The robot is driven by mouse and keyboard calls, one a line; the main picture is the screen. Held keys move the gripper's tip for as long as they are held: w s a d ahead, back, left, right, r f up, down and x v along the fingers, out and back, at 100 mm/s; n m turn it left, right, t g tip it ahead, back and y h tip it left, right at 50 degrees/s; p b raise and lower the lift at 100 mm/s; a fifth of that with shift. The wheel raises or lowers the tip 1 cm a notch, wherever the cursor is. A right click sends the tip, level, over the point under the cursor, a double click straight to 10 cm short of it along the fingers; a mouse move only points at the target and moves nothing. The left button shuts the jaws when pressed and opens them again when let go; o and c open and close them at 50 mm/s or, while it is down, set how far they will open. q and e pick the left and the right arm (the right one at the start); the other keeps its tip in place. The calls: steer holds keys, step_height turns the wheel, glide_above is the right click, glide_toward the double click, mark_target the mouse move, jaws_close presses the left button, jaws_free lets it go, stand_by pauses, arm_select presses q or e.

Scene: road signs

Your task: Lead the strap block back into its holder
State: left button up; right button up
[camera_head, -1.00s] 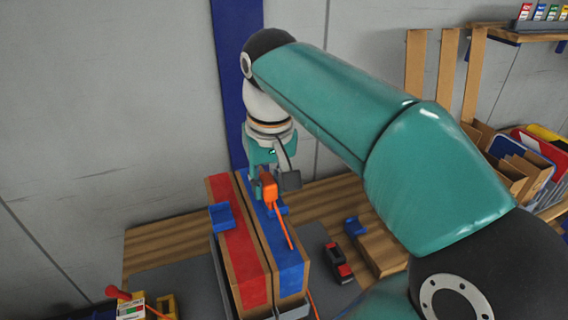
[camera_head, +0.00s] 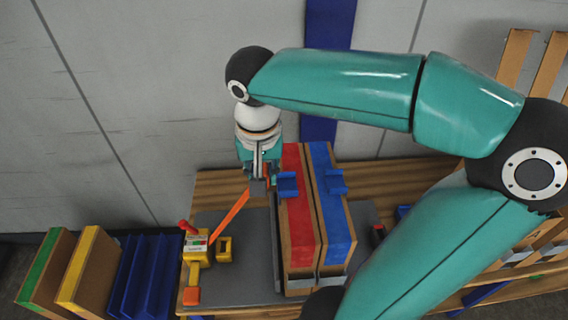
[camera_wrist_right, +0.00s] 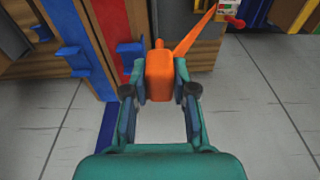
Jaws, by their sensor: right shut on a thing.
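The orange strap block (camera_wrist_right: 160,72) is between the fingers of my right gripper (camera_wrist_right: 160,88), which is shut on it. In the head view my right gripper (camera_head: 261,180) is just left of the upright red-topped panel, and the block is mostly hidden there. The orange strap (camera_head: 231,213) runs taut from the block down left to a yellow device with a red handle (camera_head: 197,247). A small yellow open bracket (camera_head: 224,248), seemingly the holder, sits right beside the device, apart from the block. My left gripper is out of view.
A red-topped panel (camera_head: 299,220) and a blue-topped panel (camera_head: 333,220) stand side by side, each with a blue corner piece. The grey mat (camera_head: 245,275) is mostly clear left of them. Green and yellow panels and a blue rack stand at far left.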

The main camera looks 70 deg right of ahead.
steer(key=w+a+p, duration=0.3)
steer(key=w+a, duration=0.4)
steer(key=w, duration=0.6)
steer(key=w+d+f+b, duration=0.1)
steer(key=d+f+b, duration=0.1)
steer(key=f+b, duration=0.7)
steer(key=w+d+f+b, duration=0.1)
steer(key=d+f+b, duration=0.1)
steer(key=f+b, duration=0.8)
steer(key=w+d+f+b, duration=0.1)
steer(key=d+f+b, duration=0.1)
steer(key=f+b, duration=0.8)
steer(key=shift+d+f, duration=0.2)
steer(key=shift+f, duration=1.35)
steer(key=shift+d+f, duration=0.15)
steer(key=shift+f, duration=1.35)
steer(key=shift+f+b, duration=1)
steer(key=shift+f, duration=0.05)
steer(key=shift+s+a+f+b, duration=0.1)
steer(key=shift+f+b, duration=0.45)
steer(key=shift+b, duration=0.05)
steer(key=o, duration=1)
steer(key=shift+r, duration=0.1)
